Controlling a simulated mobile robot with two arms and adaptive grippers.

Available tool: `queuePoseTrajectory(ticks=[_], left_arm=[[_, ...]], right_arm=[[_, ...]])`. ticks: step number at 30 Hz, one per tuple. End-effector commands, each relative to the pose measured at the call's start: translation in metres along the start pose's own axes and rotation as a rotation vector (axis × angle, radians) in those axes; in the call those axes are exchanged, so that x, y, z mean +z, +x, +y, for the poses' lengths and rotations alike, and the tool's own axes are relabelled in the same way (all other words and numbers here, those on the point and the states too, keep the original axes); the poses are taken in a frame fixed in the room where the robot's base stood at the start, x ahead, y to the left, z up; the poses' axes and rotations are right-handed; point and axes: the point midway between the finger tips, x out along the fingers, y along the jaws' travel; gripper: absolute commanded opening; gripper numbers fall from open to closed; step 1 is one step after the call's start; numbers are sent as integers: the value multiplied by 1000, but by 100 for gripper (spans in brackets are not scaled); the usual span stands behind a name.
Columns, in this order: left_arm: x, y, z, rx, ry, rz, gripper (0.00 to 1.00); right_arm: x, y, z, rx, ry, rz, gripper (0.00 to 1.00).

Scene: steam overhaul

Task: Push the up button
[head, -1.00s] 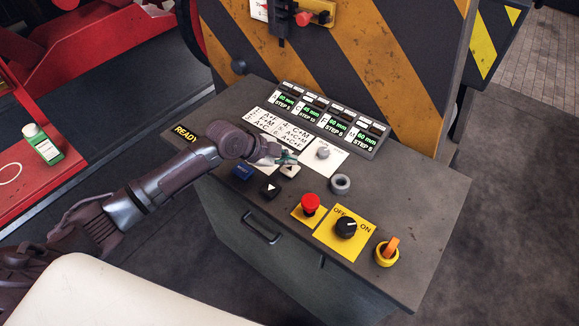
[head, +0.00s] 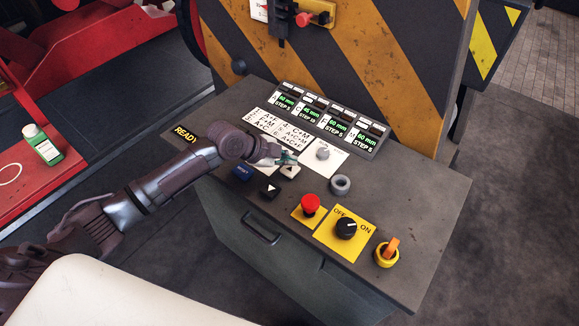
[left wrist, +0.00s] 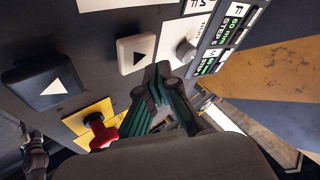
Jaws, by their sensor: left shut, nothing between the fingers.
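A white button with a dark arrow (head: 290,172) sits on the sloped top of the grey control console; it is large in the left wrist view (left wrist: 137,53). A black button with a white arrow (head: 269,189) sits in front of it and shows at the left of the wrist view (left wrist: 40,85). I cannot tell for sure which way each arrow points on the panel. My left gripper (head: 287,158) is shut and empty, its green-sided fingertips (left wrist: 163,76) close beside the white button. Contact is not clear. My right gripper is out of view.
A blue button (head: 242,174), a grey knob (head: 323,152), a grey ring (head: 341,184), a red stop button (head: 310,203), a black OFF/ON switch (head: 346,228) and an orange switch (head: 387,251) share the panel. A striped plate (head: 385,70) rises behind the displays (head: 334,125).

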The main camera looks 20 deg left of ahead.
Motion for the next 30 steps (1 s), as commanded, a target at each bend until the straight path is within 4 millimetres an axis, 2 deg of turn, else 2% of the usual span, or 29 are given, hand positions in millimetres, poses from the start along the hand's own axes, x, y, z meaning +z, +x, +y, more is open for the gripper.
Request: queuePoseTrajectory(ticks=[7,30], left_arm=[[5,6,5,0,0,0,0],[7,9,7,0,0,0,0]], right_arm=[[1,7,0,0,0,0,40],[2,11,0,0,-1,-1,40]])
